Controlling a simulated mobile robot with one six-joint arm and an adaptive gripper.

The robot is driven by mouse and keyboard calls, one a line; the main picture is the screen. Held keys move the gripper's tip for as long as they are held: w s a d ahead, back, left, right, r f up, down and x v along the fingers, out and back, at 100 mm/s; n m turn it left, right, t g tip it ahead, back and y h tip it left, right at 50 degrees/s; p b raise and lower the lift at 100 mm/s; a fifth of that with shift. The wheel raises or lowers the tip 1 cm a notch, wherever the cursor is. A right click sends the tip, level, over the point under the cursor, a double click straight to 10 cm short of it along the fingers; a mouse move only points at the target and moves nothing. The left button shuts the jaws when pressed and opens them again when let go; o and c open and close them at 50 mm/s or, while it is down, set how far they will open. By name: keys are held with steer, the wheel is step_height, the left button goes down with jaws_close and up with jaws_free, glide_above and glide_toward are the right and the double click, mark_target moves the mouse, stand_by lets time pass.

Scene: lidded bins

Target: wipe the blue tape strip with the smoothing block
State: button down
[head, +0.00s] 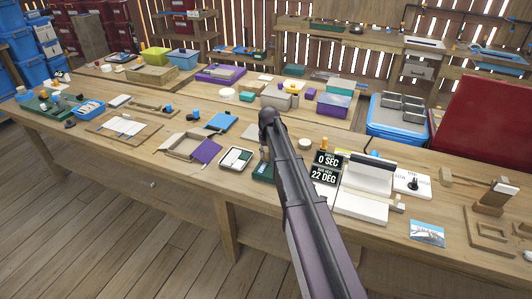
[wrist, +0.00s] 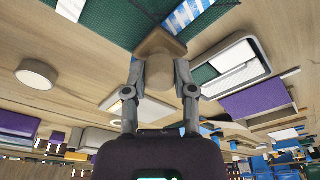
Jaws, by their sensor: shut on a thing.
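My gripper (wrist: 160,62) is shut on the wooden smoothing block (wrist: 160,42) by its rounded knob, in the wrist view. The block's wider base points away from me, at the edge of a green mat (wrist: 125,22). I cannot tell whether the base touches the mat. A blue and white strip (wrist: 186,13), which looks like the blue tape strip, lies on the green just beyond the block, cut by the top edge. A paler strip (wrist: 72,8) lies to the left. In the head view my arm hides the gripper and most of the mat (head: 263,172).
A tray with green and white pieces (head: 236,158) stands left of the mat, beside an open box with a purple flap (head: 207,150). A black sign (head: 325,168) and a white device (head: 365,186) stand close on the right. A round disc (head: 305,143) lies behind.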

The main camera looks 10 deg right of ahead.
steer(key=shift+r+p, duration=1.9)
steer(key=shift+r, duration=0.25)
steer(key=shift+r, duration=0.1)
steer(key=shift+r+p, duration=1.4)
steer(key=shift+p, duration=0.1)
